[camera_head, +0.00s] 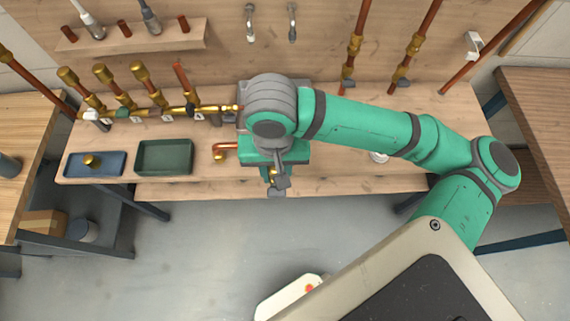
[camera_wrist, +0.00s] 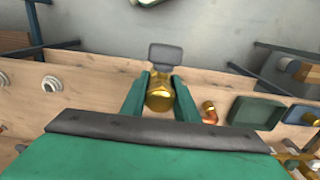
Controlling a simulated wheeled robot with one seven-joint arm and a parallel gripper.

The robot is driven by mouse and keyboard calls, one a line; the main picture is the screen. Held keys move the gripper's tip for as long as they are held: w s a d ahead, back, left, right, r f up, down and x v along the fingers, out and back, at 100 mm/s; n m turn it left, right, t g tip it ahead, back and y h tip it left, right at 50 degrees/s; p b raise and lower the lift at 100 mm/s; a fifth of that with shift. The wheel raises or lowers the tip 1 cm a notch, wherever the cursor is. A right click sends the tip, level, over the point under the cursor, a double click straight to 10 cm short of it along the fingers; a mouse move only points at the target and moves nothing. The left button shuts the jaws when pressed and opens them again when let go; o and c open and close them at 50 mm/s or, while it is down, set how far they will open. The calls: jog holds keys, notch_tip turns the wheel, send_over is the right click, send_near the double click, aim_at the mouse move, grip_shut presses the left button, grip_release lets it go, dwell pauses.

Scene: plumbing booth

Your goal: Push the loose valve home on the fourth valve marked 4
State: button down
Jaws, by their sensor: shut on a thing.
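My gripper (camera_wrist: 160,92) is shut on the loose valve (camera_wrist: 160,98), a brass body with a grey lever handle (camera_wrist: 166,57). In the head view the valve (camera_head: 271,174) hangs over the bench's front edge, partly hidden by my gripper. The brass manifold (camera_head: 150,112) runs along the bench at left. Three upright branches on it have brass bodies on top. The fourth upright, a copper stub (camera_head: 181,76), has a bare top, and the held valve is well apart from it. Small tags hang along the manifold; their numbers are too small to read.
A green tray (camera_head: 138,158) and a blue tray (camera_head: 70,167) with a brass fitting lie left of my gripper. A copper elbow (camera_head: 228,147) lies nearer. Tall copper pipes (camera_head: 355,45) stand at the back right. The bench's right part is mostly clear.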

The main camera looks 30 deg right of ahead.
aim_at(274, 168)
jog(key=shift+s+a+r, duration=0.2)
jog(key=shift+a+r, duration=0.05)
jog(key=shift+r, duration=2.15)
jog(key=shift+w, duration=0.1)
